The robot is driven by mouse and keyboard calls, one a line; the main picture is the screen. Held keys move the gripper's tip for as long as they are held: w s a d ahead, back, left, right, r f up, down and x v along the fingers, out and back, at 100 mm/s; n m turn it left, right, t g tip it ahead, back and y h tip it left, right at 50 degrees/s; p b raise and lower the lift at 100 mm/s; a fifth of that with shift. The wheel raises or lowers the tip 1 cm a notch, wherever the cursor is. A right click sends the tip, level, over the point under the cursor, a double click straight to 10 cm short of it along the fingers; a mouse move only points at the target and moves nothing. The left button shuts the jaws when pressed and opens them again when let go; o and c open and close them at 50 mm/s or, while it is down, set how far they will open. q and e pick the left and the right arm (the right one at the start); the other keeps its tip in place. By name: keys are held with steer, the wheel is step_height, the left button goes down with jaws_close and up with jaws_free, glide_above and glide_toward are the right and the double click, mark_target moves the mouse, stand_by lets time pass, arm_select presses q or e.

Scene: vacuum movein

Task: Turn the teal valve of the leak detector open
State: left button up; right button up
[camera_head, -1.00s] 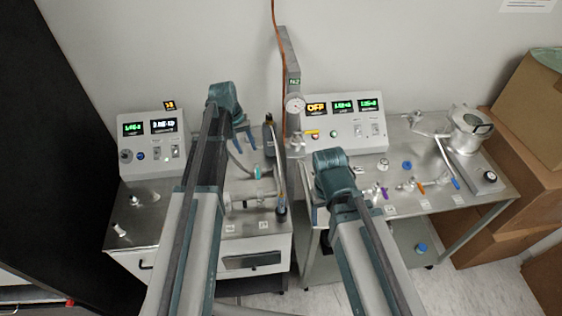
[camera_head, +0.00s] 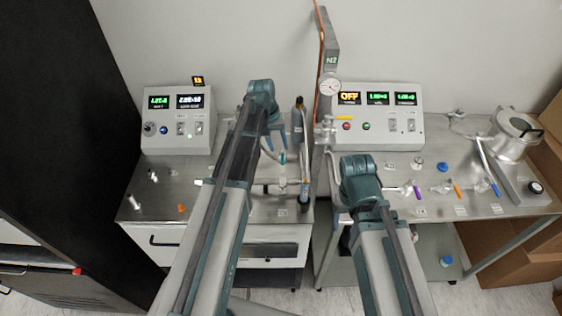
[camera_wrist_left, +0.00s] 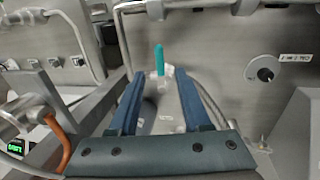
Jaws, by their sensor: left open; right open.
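The teal valve (camera_head: 282,158) stands upright on metal piping on the left cart. It also shows in the left wrist view as a teal handle (camera_wrist_left: 159,58). My left gripper (camera_head: 275,146) is just behind and slightly left of the valve in the head view. In the left wrist view its blue fingers (camera_wrist_left: 160,78) are open and empty, with the handle upright in line with the gap between them. I cannot tell whether the handle is between the fingertips or beyond them. My right gripper (camera_head: 342,212) is by the right cart's left edge, mostly hidden by its wrist.
A control box with green displays (camera_head: 178,120) stands on the left cart. Another control box (camera_head: 377,115) stands behind valves with purple, orange and blue handles on the right cart. A grey post with a gauge (camera_head: 330,86) rises between the carts. A dark cylinder (camera_head: 298,120) stands near my left gripper.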

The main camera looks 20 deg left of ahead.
mark_target(282, 158)
arm_select(q)
steer(key=f+b, duration=0.3)
steer(key=d+f+b, duration=0.1)
steer(key=f, duration=0.1)
steer(key=shift+w+f, duration=0.15)
steer(key=shift+f, duration=0.05)
steer(key=shift+c, duration=0.3)
jaws_close()
stand_by(1.0)
